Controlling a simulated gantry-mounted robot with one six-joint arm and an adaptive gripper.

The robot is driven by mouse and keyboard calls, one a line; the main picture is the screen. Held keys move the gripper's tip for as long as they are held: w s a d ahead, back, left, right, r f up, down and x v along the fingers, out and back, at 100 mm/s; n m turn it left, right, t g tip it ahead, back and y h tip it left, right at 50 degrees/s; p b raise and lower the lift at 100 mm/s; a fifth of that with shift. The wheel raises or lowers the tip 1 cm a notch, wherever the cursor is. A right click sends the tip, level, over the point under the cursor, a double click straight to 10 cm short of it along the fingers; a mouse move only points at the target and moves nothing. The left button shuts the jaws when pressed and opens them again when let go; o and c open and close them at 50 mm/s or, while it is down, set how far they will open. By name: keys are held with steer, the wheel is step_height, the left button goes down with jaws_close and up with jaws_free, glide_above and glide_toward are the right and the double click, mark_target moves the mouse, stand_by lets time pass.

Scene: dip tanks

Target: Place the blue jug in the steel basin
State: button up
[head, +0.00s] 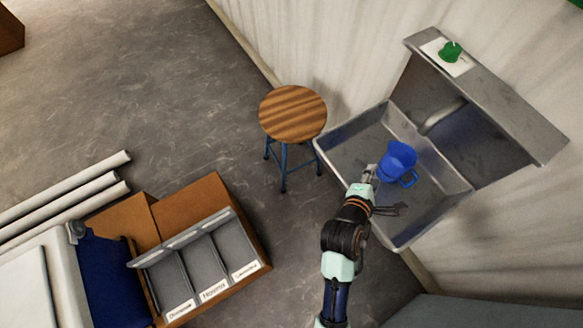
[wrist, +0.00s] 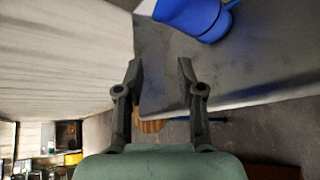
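The blue jug (head: 397,158) appears within the outline of the steel basin (head: 350,150), below the tap, with its handle toward the lower right. I cannot tell for sure whether its base touches the basin floor. My gripper (head: 386,190) is open and empty over the basin's near side, just short of the jug. In the wrist view, my gripper (wrist: 160,68) shows both fingers spread with nothing between them. The jug (wrist: 195,15) is cut off by the top edge there, beyond the fingertips and apart from them.
A tap (head: 442,117) reaches over the basin. A green object (head: 450,51) sits on a white sheet on the ledge behind. A wooden stool (head: 293,113) stands left of the basin. A grey labelled divided tray (head: 205,262) lies lower left. Open floor is at upper left.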

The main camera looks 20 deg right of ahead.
steer(key=w+a+r+m+t+y, duration=0.1)
steer(key=a+r+m+y, duration=0.2)
steer(key=a, duration=0.7)
steer(key=w+a+r+m+t+y, duration=0.1)
steer(key=a+r+m+y, duration=0.3)
steer(key=a, duration=0.6)
steer(key=w+a+r+m+t+y, duration=0.1)
steer(key=a+r+m+t+y, duration=0.2)
steer(key=a+r+m, duration=0.4)
steer(key=a+r, duration=0.2)
steer(key=a, duration=0.1)
steer(key=shift+w, duration=0.25)
